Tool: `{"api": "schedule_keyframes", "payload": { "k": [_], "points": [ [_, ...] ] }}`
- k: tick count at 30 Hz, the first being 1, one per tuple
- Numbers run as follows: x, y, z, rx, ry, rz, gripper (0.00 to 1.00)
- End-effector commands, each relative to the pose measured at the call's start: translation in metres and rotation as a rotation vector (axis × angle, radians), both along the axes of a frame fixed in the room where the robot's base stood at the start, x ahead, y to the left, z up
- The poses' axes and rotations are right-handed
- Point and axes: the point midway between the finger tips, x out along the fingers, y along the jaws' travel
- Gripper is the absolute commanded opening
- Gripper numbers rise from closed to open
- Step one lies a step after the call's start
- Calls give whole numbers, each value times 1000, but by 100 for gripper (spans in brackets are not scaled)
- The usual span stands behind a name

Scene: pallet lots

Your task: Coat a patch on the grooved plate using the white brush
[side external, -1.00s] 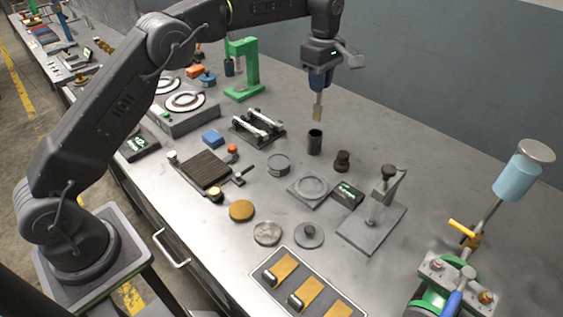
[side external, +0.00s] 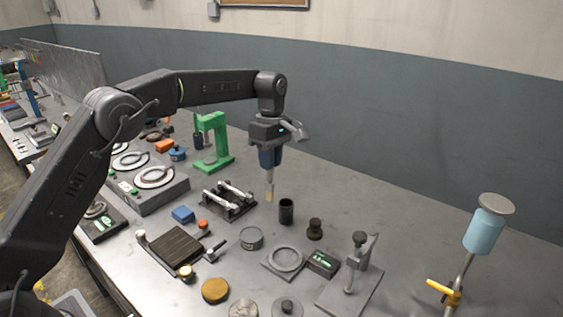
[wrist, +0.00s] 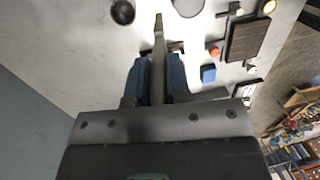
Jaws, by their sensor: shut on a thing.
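My gripper (side external: 270,160) is shut on the brush and holds it upright, bristles down, above the bench. The brush (side external: 269,188) has a pale grey shaft and a tan tip. It also shows between the blue fingers of my gripper (wrist: 158,78) in the wrist view, where the brush (wrist: 159,42) points away from the camera. The grooved plate (side external: 174,249) is dark brown and lies flat on the bench, in front and to the left of the brush. In the wrist view the grooved plate (wrist: 246,38) is at the upper right. The brush is clear of the plate.
A dark open cup (side external: 286,211) stands just right of the brush tip. A green stand (side external: 212,145) rises behind.

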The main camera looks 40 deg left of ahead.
Motion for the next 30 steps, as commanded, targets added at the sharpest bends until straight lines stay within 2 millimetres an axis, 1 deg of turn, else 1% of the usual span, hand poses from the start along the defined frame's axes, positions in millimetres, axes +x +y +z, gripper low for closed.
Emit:
{"api": "schedule_keyframes", "payload": {
  "k": [1,3,6,9,14,24,30],
  "points": [
    [-12,6,-1,-19,37,4,0],
    [-26,11,-3,-48,82,3,0],
    [-41,16,-5,-81,128,5,0],
    [-50,18,-7,-99,157,6,0],
    [-52,19,-15,-107,165,5,0],
    [-52,18,-49,-105,164,5,0],
    [-52,18,-62,-105,162,5,0]
  ]
}}
